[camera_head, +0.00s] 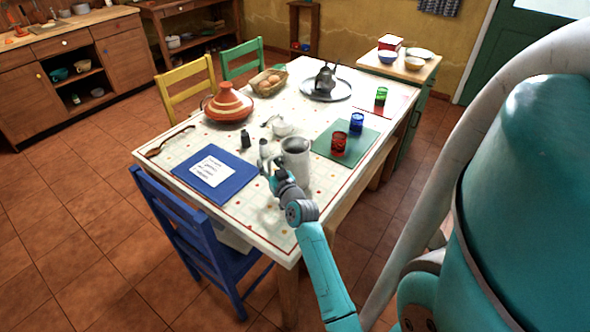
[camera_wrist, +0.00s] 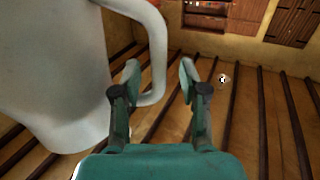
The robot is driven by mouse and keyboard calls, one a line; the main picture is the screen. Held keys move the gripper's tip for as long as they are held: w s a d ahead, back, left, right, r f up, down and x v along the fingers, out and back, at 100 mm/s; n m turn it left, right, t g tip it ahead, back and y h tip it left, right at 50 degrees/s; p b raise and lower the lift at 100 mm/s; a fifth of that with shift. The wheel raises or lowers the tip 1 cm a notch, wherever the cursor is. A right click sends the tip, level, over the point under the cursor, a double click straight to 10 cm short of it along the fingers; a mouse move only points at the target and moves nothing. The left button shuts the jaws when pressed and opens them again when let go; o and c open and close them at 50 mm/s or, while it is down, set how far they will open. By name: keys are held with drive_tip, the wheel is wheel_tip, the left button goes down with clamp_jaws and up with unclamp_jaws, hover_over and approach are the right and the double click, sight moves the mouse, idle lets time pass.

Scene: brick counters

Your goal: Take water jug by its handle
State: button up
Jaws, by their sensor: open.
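The water jug (camera_head: 297,165) is a whitish-grey pitcher standing upright near the right front edge of the table. In the wrist view the jug (camera_wrist: 55,70) fills the left side, with its curved handle (camera_wrist: 159,60) reaching right. My gripper (camera_head: 268,160) is beside the jug, on its left in the head view. In the wrist view my gripper (camera_wrist: 159,75) is open. The outer bar of the handle lies between its two fingertips in the picture, with gaps on both sides. I cannot tell whether the handle is at fingertip depth.
Behind the jug a green mat (camera_head: 345,140) holds red and blue glasses. A blue folder (camera_head: 212,172), a dark small bottle (camera_head: 246,141), a white bowl (camera_head: 281,128) and an orange tagine (camera_head: 229,104) are to the left. A blue chair (camera_head: 190,235) stands at the front left.

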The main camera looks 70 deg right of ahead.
clamp_jaws()
drive_tip(key=shift+r, duration=0.15)
drive_tip(key=shift+r, duration=0.1)
